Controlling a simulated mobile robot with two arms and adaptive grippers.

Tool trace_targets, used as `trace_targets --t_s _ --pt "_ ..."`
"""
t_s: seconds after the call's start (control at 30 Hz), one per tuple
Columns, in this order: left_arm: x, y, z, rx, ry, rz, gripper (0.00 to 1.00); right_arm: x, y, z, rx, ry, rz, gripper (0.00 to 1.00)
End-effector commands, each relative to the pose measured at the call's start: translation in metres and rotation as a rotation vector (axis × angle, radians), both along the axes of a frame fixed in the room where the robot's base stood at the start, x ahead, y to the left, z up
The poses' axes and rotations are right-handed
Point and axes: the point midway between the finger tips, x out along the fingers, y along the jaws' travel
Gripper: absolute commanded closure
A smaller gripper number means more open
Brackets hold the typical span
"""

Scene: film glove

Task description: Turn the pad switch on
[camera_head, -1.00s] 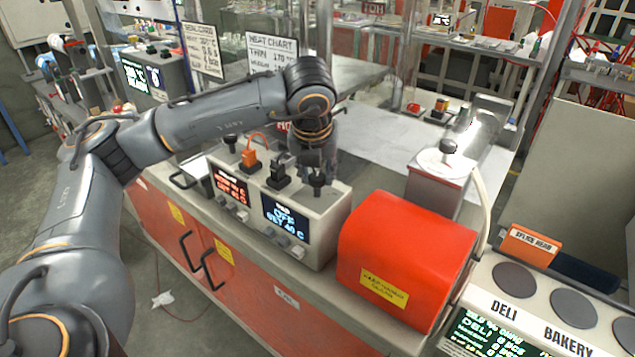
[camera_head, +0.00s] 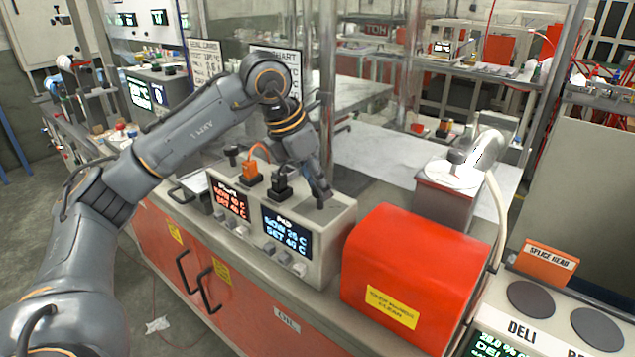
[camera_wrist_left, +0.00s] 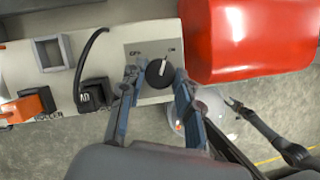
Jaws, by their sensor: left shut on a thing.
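The pad switch is a black round knob (camera_wrist_left: 158,73) with a white pointer line, on top of the cream control box (camera_head: 335,235). In the left wrist view, OFF is marked to its left and ON to its right. The pointer leans up and slightly right, towards the ON mark. My left gripper (camera_wrist_left: 159,76) has a finger on each side of the knob and is shut on it. In the head view the left gripper (camera_head: 321,199) comes down onto the box top and hides most of the knob. The PAD display (camera_head: 287,232) reads NOW 26 C, SET 40 C.
An orange plug (camera_head: 252,172) and a black plug (camera_head: 279,185) stand on the box left of the knob. A red housing (camera_head: 415,265) stands close to its right. A dark arm with a gripper (camera_wrist_left: 236,104), seemingly my right one, shows over the floor in the wrist view.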

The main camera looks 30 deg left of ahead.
Motion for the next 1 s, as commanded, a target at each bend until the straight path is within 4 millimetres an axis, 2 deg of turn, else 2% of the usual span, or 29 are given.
trace_targets --t_s 0.2,0.5,1.0 --pt "0.001 0.002 0.001 0.000 0.003 -0.177 0.98 0.000 0.000 0.007 0.000 0.000 0.000 0.60" --pt "0.001 0.002 0.000 0.001 0.003 -0.342 0.98 0.000 0.000 0.013 0.000 0.000 0.000 0.60" --pt "0.002 0.003 0.000 0.002 0.000 -0.409 0.98 0.000 0.000 0.015 0.000 0.000 0.000 0.60"
